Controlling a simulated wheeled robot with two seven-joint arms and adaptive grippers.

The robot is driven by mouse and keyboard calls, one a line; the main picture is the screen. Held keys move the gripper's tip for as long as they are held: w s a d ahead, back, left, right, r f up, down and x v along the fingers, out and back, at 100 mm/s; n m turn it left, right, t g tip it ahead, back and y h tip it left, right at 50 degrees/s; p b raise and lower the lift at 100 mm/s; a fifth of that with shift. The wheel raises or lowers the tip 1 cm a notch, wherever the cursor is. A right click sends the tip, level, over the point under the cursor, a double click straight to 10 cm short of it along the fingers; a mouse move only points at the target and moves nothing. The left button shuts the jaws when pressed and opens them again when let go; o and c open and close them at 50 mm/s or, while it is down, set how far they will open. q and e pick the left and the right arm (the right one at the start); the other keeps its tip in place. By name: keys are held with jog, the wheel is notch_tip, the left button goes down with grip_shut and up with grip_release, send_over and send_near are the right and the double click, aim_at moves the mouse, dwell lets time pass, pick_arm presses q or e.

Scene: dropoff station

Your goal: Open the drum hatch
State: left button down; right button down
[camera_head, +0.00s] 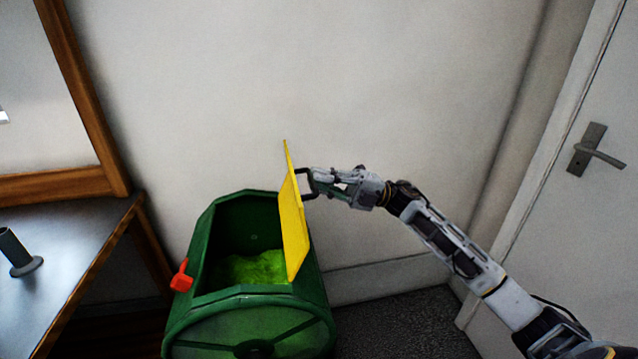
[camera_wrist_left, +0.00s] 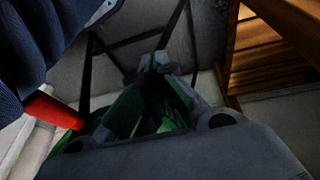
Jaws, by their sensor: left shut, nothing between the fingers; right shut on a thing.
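The green drum (camera_head: 250,308) stands on the floor, its top opening uncovered and bright green material (camera_head: 258,267) visible inside. The yellow hatch (camera_head: 293,225) stands roughly upright at the right edge of the opening. My right gripper (camera_head: 318,181) is shut on the hatch's black handle (camera_head: 306,184), on the hatch's right side. A red latch-like piece (camera_head: 181,276) sits on the drum's left rim. My left gripper (camera_wrist_left: 158,68) shows only in the left wrist view, shut and empty, with green on its fingers. The head view does not show it.
A dark-topped table (camera_head: 70,245) with a small dark stand (camera_head: 20,256) is at the left. A wall is close behind the drum, and a white door (camera_head: 570,220) is at the right. A red object (camera_wrist_left: 52,110) shows at the left wrist view's left. Floor right of the drum is clear.

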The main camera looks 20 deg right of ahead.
dwell(0.3)
jog(key=c, duration=1.5)
grip_release()
jog(key=shift+d, duration=0.1)
